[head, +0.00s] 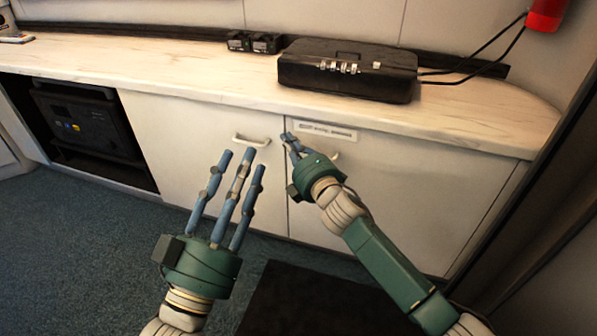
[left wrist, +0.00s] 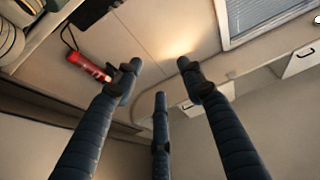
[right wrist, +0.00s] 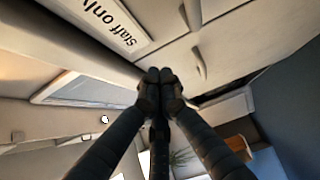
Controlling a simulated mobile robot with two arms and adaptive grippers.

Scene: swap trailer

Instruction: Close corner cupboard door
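The corner cupboard door (head: 400,190) is the cream panel under the right part of the counter, with a printed label (head: 325,131) along its top. It looks flush or nearly flush with the front, with a thin dark line along its left edge. My right gripper (head: 292,140) has its fingertips at the door's upper left edge, by the label; it partly hides the door's handle (head: 334,155). Its fingers are drawn together with nothing visible between them in the right wrist view (right wrist: 160,77); contact is unclear. My left gripper (head: 236,160) is open and empty, its fingers spread before the left door.
The left cupboard door (head: 180,150) has a pale handle (head: 251,141). A black case (head: 348,75) and small black items (head: 253,42) lie on the marble counter (head: 190,70). An open bay at left holds a dark device (head: 80,125). A dark mat (head: 300,300) lies on the floor.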

